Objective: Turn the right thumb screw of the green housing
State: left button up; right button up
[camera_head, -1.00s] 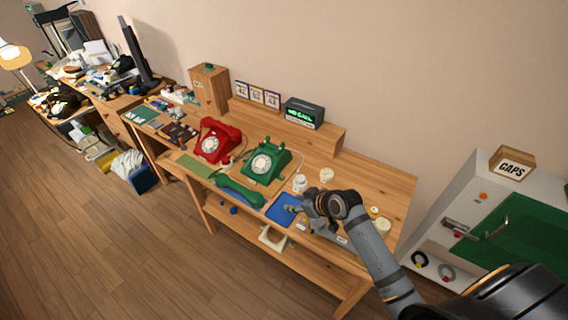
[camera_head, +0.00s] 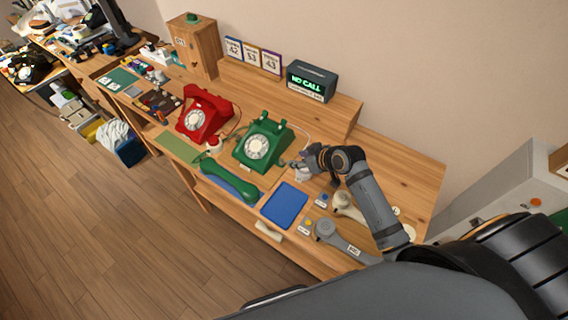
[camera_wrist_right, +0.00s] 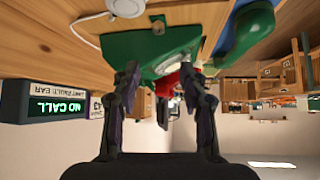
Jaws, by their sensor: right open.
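The green housing (camera_head: 266,139) is a dial phone body with a pale round dial, standing on the wooden desk. My right gripper (camera_head: 296,169) is open at its right side, close to the housing; I cannot tell whether it touches. In the right wrist view the green housing (camera_wrist_right: 150,48) lies ahead of the open fingers (camera_wrist_right: 158,72), with nothing between the tips. A small round knob (camera_wrist_right: 158,27), seemingly a thumb screw, shows on the housing's side beyond the fingertips. In the head view the right thumb screw cannot be made out. My left gripper is not in view.
A red dial phone (camera_head: 204,116) stands left of the green one. The green handset (camera_head: 227,184) lies in front, beside an empty blue mat (camera_head: 285,205). Grey (camera_head: 335,238) and cream handsets lie to the right, near my arm. A "NO CALL" display (camera_head: 311,82) stands behind.

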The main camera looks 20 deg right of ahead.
aim_at(282, 161)
jog(key=x, duration=1.1)
jog(key=shift+s+d+f, duration=0.3)
jog(key=shift+d+f, duration=0.1)
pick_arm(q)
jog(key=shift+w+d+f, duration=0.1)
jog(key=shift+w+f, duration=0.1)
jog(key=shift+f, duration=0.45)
pick_arm(e)
jog(key=shift+w+a+f, duration=0.2)
jog(key=shift+w+f, duration=0.2)
jog(key=shift+f, duration=0.1)
grip_shut()
